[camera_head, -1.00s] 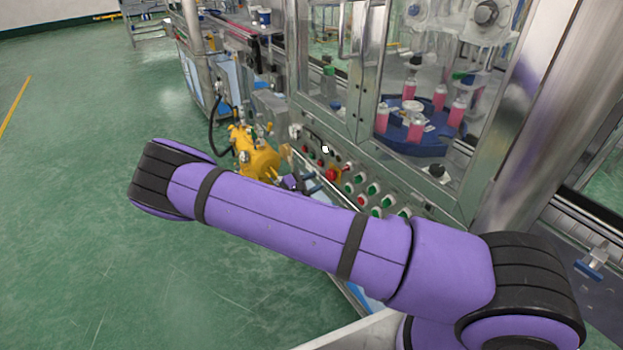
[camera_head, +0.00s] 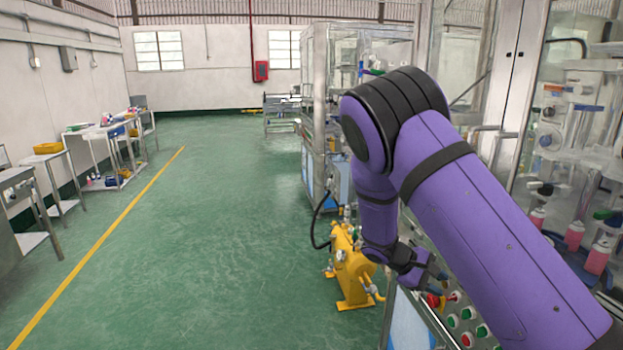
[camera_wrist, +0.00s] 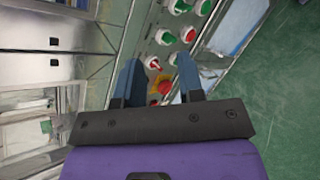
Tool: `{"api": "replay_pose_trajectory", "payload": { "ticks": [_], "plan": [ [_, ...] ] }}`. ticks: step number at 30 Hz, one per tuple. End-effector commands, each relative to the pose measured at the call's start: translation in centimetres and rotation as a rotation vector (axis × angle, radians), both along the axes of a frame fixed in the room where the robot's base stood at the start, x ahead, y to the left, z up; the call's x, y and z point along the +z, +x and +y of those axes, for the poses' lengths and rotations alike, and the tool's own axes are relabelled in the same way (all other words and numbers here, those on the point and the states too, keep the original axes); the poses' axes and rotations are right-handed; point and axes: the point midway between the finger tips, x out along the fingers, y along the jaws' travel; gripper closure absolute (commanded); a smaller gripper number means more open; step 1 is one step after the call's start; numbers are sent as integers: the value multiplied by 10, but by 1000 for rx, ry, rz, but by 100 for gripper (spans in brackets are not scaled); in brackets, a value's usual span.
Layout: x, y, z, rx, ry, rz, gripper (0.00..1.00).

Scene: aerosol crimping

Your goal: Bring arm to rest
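My gripper (camera_wrist: 157,68) shows in the wrist view as two blue fingers standing apart. It is open, with nothing between the fingertips but the control panel behind. My purple arm (camera_head: 480,210) crosses the right side of the head view, bent at a black joint, with the wrist hanging down in front of the machine. The fingertips are hard to make out in the head view. The control panel (camera_head: 471,327) has green and red buttons; in the wrist view its red knob (camera_wrist: 163,87) appears beyond the fingers. I cannot tell the exact distance between them.
The glass-fronted machine (camera_head: 508,95) with pink bottles (camera_head: 574,236) stands close on the right. A yellow pump unit (camera_head: 350,272) sits on the floor near my wrist. Benches (camera_head: 105,140) line the left wall. The green floor (camera_head: 200,240) between is clear.

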Motion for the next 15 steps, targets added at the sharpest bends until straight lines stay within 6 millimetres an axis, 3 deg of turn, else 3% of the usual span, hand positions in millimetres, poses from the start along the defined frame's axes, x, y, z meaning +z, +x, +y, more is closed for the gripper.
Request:
{"api": "replay_pose_trajectory", "payload": {
  "ticks": [15],
  "plan": [
    [115,-58,-8,-221,390,-200,65]
  ]
}}
